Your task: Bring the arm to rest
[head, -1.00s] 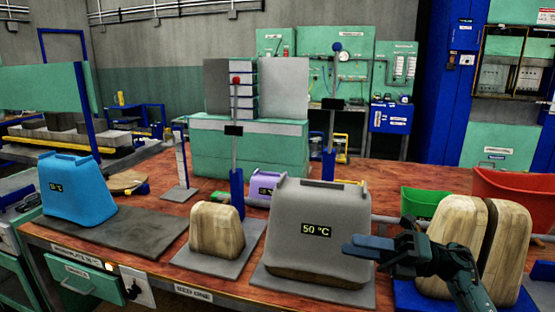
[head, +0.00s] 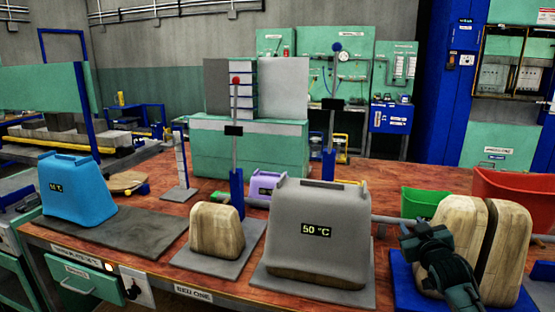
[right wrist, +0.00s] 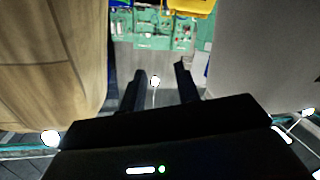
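My right gripper (head: 408,232) is in front of the split wooden block (head: 508,245), with the arm rising from the bottom right. In the right wrist view its two fingers (right wrist: 161,88) stand apart with nothing held between them. That view shows wood (right wrist: 50,70) close on the left and a grey surface (right wrist: 265,60) close on the right. The fingers point into the space between. My left gripper is not in view.
A grey block marked 50 °C (head: 318,255) stands left of my right gripper. A small wooden block (head: 216,231) and a blue block (head: 78,188) are further left on the wooden bench (head: 150,205). Green (head: 425,203) and red (head: 520,188) bins stand behind.

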